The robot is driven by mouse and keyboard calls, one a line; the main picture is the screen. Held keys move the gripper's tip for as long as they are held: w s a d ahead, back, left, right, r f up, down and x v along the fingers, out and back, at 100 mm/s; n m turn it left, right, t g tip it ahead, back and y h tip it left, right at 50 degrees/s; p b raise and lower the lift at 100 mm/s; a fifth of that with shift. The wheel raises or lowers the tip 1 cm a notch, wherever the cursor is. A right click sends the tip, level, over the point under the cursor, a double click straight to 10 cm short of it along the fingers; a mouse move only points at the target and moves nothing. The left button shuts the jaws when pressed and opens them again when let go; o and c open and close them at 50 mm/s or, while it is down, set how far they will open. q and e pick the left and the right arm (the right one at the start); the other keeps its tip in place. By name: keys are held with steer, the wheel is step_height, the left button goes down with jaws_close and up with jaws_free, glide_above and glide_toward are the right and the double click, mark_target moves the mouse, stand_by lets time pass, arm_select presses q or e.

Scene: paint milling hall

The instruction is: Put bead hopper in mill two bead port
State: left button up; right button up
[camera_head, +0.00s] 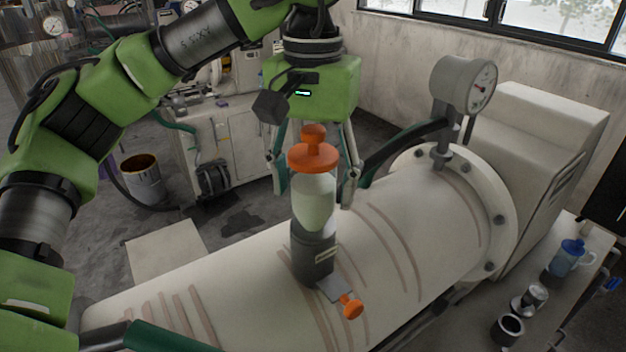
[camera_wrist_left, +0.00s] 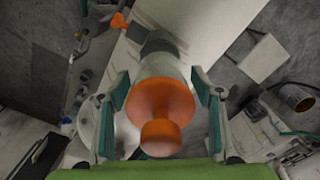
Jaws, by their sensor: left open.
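The bead hopper (camera_head: 313,205), a clear bottle of pale beads with an orange knobbed lid, stands upright in the dark collar of the bead port (camera_head: 311,258) on top of the white mill drum (camera_head: 410,235). Its lower end is hidden in the collar. The orange lid (camera_wrist_left: 161,104) shows large in the left wrist view. My left gripper (camera_head: 314,192) is open and points down, with its fingers on either side of the hopper and visible gaps beside it. A grey slide plate with an orange knob (camera_head: 350,306) sticks out of the port. My right gripper is not in view.
A pressure gauge (camera_head: 464,84) rises from the drum's flanged end. A side table at right holds a blue-lidded jug (camera_head: 567,257) and metal cups (camera_head: 508,329). A bucket (camera_head: 141,180) and another machine (camera_head: 225,140) stand on the floor behind.

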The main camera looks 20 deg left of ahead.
arm_select(q)
steer(key=shift+r, duration=0.1)
steer(key=shift+r, duration=0.35)
step_height(320, 180, up, 12)
steer(key=shift+r, duration=0.2)
stand_by(0.5)
